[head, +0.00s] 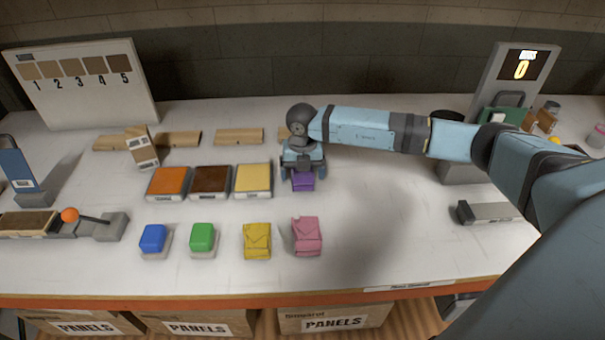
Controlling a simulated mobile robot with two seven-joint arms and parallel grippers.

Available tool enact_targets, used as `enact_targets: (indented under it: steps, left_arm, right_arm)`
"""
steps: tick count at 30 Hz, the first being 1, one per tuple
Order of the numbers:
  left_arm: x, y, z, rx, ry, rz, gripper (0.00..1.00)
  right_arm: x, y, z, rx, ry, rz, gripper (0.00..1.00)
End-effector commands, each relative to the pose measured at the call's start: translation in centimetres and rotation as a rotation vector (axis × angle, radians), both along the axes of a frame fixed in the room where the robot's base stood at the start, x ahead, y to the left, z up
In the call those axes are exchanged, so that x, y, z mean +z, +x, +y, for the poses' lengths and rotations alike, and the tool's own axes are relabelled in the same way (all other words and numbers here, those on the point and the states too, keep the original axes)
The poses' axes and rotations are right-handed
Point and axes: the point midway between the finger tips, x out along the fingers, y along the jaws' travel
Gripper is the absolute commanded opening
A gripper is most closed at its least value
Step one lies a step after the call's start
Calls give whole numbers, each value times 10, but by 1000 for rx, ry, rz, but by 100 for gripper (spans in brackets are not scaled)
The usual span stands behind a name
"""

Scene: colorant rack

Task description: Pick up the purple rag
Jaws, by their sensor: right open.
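The purple rag (303,183) lies on the white table, right of the yellow-topped tray. My right gripper (303,174) is directly over it, pointing down, with its fingers on either side of the rag's upper part. The gripper is open and hides the far part of the rag. I cannot tell whether the fingers touch it. My left gripper does not show.
A yellow rag (257,240) and a pink rag (307,236) lie nearer the front edge. Orange (169,182), brown (211,181) and yellow (253,180) trays stand left of the gripper. Table right of the pink rag is clear.

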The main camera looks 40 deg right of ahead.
Motion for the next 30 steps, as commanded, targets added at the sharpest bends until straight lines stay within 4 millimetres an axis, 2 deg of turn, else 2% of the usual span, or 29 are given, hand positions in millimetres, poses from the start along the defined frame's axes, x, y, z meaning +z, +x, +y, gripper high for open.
enact_targets:
  steps: [7,12,14,24,30]
  left_arm:
    - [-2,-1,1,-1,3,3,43]
    - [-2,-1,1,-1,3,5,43]
    - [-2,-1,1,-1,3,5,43]
    - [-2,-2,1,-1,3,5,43]
    - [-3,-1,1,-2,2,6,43]
  right_arm:
    - [-1,0,0,0,-1,-1,89]
    - [-1,0,0,0,-1,-1,50]
    - [-1,0,0,0,-1,-1,38]
    - [2,0,0,0,0,-1,38]
    - [20,1,-1,0,-1,-4,38]
